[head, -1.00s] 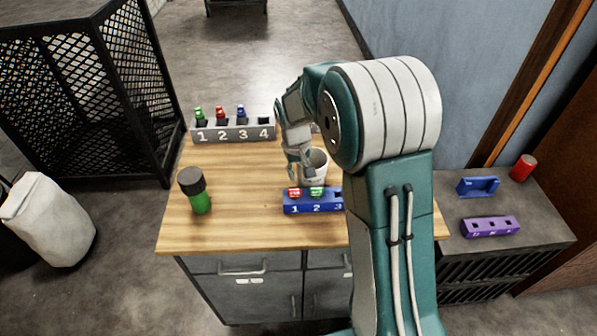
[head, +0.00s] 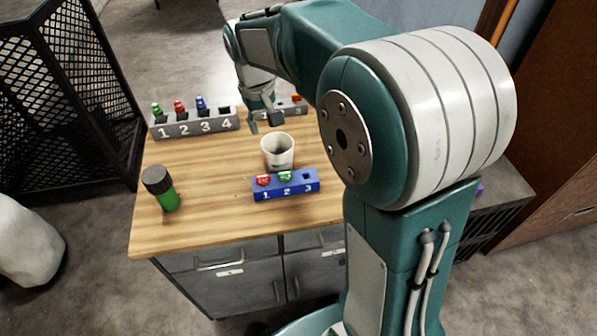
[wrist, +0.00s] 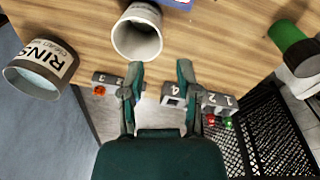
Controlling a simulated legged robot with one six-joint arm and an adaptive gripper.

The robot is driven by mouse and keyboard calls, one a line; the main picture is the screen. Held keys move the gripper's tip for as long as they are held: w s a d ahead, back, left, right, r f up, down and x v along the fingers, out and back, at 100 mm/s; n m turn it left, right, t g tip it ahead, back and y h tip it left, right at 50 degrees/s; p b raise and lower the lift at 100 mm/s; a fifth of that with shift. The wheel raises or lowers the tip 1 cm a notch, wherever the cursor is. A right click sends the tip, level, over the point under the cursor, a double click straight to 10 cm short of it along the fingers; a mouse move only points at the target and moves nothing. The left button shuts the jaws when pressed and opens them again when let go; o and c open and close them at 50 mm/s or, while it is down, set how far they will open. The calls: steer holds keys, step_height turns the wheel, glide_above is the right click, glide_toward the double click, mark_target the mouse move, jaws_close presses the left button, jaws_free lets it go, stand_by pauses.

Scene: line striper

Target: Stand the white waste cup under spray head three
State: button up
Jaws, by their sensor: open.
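The white waste cup (head: 278,151) stands upright on the wooden table, just behind a blue block (head: 312,187) numbered 1 to 3. It also shows in the wrist view (wrist: 138,38), its open mouth facing the camera. My gripper (head: 264,120) is open and empty, behind and above the cup, apart from it. In the wrist view, my gripper's fingers (wrist: 159,70) are spread, with nothing between them. A grey block (wrist: 105,78) with a 3 and an orange piece stands behind, partly hidden by my arm in the head view (head: 297,110). I cannot tell which part is spray head three.
A grey numbered block (head: 196,129) holds green, red and blue pieces; position 4 looks empty. A green bottle with a dark cap (head: 161,188) stands at the table's left. A cup lettered RINS (wrist: 40,68) shows in the wrist view. A black mesh bin (head: 75,90) stands beyond.

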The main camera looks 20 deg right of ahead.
steer(key=s+r+t, duration=0.2)
steer(key=s, duration=0.9)
steer(key=s+r+m+t, duration=0.1)
steer(key=s+r+t, duration=0.1)
steer(key=s, duration=0.8)
steer(key=shift+s+d+t+y, duration=0.3)
steer(key=shift+s, duration=0.1)
steer(key=shift+s+f, duration=0.25)
steer(key=shift+s, duration=0.2)
steer(key=n+g, duration=0.1)
steer(key=g, duration=0.4)
glide_above(290, 147)
steer(key=shift+y, duration=0.3)
steer(key=f, duration=0.8)
steer(key=shift+s+d+f, duration=0.1)
steer(key=shift+s+d, duration=0.05)
steer(key=shift+d, duration=0.05)
steer(key=shift+g, duration=0.3)
step_height(290, 147, down, 6)
steer(key=shift+a+r, duration=0.1)
steer(key=shift+r, duration=0.05)
steer(key=shift+w+a+f, duration=0.1)
steer(key=shift+w+f, duration=0.05)
steer(key=shift+f, duration=1.2)
steer(key=shift+w+f, duration=0.15)
steer(key=shift+f, duration=1.2)
jaws_close()
